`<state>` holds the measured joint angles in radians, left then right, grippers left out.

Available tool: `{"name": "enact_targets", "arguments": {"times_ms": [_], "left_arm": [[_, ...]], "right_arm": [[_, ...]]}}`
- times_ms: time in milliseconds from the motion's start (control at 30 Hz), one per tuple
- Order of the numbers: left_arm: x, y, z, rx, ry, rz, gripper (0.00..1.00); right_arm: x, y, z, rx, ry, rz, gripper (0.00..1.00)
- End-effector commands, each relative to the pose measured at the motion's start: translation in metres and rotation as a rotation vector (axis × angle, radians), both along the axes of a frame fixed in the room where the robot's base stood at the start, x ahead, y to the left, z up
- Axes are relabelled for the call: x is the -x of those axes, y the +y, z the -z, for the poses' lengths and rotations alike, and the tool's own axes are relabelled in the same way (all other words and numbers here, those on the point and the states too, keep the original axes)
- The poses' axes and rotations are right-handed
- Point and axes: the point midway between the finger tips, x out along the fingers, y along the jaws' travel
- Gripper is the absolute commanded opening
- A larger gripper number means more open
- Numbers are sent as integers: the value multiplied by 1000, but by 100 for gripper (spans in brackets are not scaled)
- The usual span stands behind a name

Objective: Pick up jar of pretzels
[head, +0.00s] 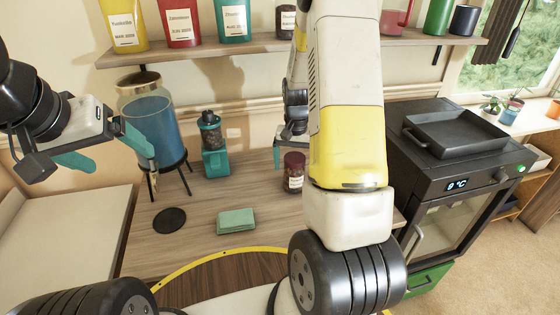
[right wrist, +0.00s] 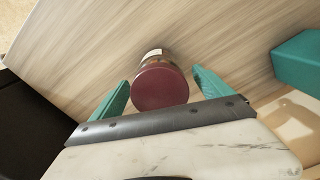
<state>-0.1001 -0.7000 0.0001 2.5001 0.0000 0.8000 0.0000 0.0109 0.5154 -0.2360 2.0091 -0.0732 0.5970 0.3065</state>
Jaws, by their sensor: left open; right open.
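A small jar with a dark red lid and a pale label (head: 293,172) stands upright on the wooden counter; its label is too small to read. In the right wrist view its lid (right wrist: 160,88) lies between the two teal fingers of my right gripper (right wrist: 160,79). That gripper is open, with a finger on either side of the jar and no clear contact. In the head view my right gripper (head: 284,150) is just behind and above the jar, partly hidden by my arm. My left gripper (head: 122,163) is open and empty at the left, in front of the glass dispenser.
A blue-filled dispenser (head: 152,125) on a stand, a teal grinder (head: 214,150), a green cloth (head: 236,222) and a black coaster (head: 170,221) are on the counter. A shelf (head: 220,50) of canisters hangs above. A black oven (head: 455,170) stands right.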

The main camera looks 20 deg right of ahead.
Motion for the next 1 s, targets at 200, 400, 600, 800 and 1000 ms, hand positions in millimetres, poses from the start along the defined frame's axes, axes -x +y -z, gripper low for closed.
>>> {"name": "enact_targets", "arguments": {"times_ms": [200, 400, 600, 800, 1000], "left_arm": [[0, 0, 0, 0, 0, 0, 88], [0, 0, 0, 0, 0, 0, 88], [0, 0, 0, 0, 0, 0, 88], [0, 0, 0, 0, 0, 0, 88], [0, 0, 0, 0, 0, 0, 88]], "right_arm": [[0, 0, 7, 0, -1, 0, 90], [0, 0, 6, 0, -1, 0, 70], [0, 0, 6, 0, -1, 0, 31], [0, 0, 6, 0, -2, 0, 9], [-1, 0, 4, 0, -2, 0, 9]]}}
